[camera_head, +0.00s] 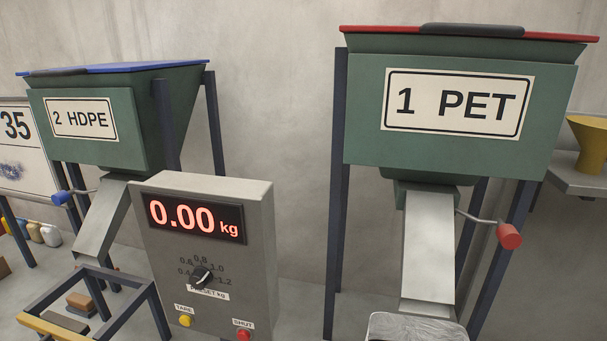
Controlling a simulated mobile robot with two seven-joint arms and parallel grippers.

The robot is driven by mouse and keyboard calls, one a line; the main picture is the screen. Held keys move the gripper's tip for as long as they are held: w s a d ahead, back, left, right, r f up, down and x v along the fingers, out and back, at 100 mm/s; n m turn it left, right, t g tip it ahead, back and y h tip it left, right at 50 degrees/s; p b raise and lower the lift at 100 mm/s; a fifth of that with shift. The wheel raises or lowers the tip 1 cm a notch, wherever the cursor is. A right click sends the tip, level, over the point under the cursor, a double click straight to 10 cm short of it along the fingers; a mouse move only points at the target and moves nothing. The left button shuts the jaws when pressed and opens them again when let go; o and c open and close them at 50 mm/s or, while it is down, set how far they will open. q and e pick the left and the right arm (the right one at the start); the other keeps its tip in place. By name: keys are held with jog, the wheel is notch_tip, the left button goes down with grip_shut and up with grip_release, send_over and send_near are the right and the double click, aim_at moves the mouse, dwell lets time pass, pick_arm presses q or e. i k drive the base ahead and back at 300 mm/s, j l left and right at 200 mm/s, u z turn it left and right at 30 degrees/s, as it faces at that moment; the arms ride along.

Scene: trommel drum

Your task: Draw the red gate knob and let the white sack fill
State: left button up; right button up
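The red gate knob (509,236) sits on the end of a thin bent rod at the right of the chute (428,250) under the green hopper marked 1 PET (363,110). A pale, greyish-white sack top (415,327) shows at the bottom edge, just below the chute's mouth; the rest of it is cut off by the frame. The scale box display (195,217) reads 0.00 kg. Neither of my grippers is in view.
A green hopper marked 2 HDPE (130,150) with a blue knob (61,198) and its own chute stands at the left. A dark frame (150,305) stands low in front. A yellow funnel (588,143) sits on a shelf at the right edge.

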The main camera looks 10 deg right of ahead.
aim_at(510, 238)
jog(key=z, duration=1.45)
jog(key=k+l, duration=0.1)
jog(key=l, duration=0.45)
jog(key=k+l+z, duration=0.1)
jog(key=l, duration=0.45)
jog(key=l+z, duration=0.1)
jog(key=l, duration=0.4)
jog(key=k, duration=0.05)
